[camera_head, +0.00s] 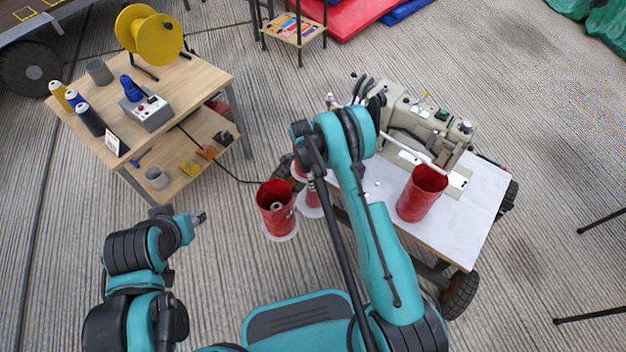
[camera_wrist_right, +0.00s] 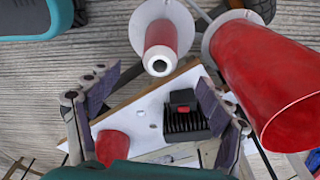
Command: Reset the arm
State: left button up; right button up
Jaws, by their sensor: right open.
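My right arm (camera_head: 372,235) reaches forward over the front left edge of the sewing table (camera_head: 465,235). Its gripper is mostly hidden behind the arm in the head view. In the right wrist view my right gripper (camera_wrist_right: 157,97) is open, with nothing between its dark finger pads; the table top, with a black item with a red part (camera_wrist_right: 183,112), shows beyond them. My left arm (camera_head: 140,250) is folded low at the left. Only a small grey end of my left gripper (camera_head: 199,218) shows, and its opening cannot be made out.
A red bucket-like cone (camera_head: 268,209) stands just left of the table; another (camera_head: 418,196) stands on it, before a sewing machine (camera_head: 425,120). A red spool (camera_wrist_right: 160,40) is close by in the wrist view. A wooden shelf table (camera_head: 205,85) stands back left.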

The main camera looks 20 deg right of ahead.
jog(key=shift+r, duration=0.15)
dwell(0.4)
jog(key=s+r+n+t, duration=0.2)
jog(key=s+r+n, duration=0.15)
jog(key=r, duration=0.95)
jog(key=s+r+n+t, duration=0.1)
jog(key=s+r+n, duration=0.3)
jog(key=r, duration=0.9)
jog(key=s+r+n+t, duration=0.1)
jog(key=s+r+n, duration=0.2)
jog(key=s, duration=0.3)
jog(key=s+r+n+t+y, duration=0.1)
jog(key=s+r+n+t, duration=0.1)
jog(key=s+n, duration=0.3)
jog(key=s+d+r+n+t, duration=0.1)
jog(key=s+r+n, duration=0.3)
jog(key=s, duration=0.3)
jog(key=shift+s+n+t, duration=0.3)
jog(key=shift+n, duration=0.05)
